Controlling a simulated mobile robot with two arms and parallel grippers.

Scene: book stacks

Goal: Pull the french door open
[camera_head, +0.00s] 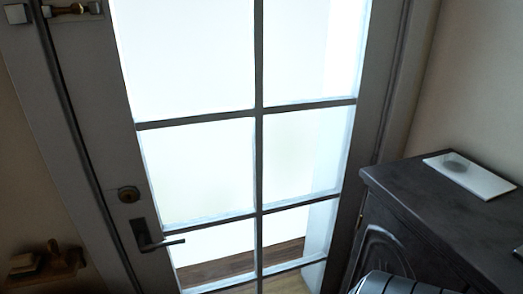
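The french door (258,118) fills the middle of the head view. It has a dark grey frame and several bright glass panes, and it looks shut in its frame. A dark lever handle (152,236) sits low on its left stile, with the lever pointing right.
A dark cabinet (440,215) stands close to the door's right side, with a pale flat panel (470,176) on its top. A brass bolt (72,9) is at the upper left. Small brown wooden objects (45,264) are at the lower left. Wooden flooring shows through the lower panes.

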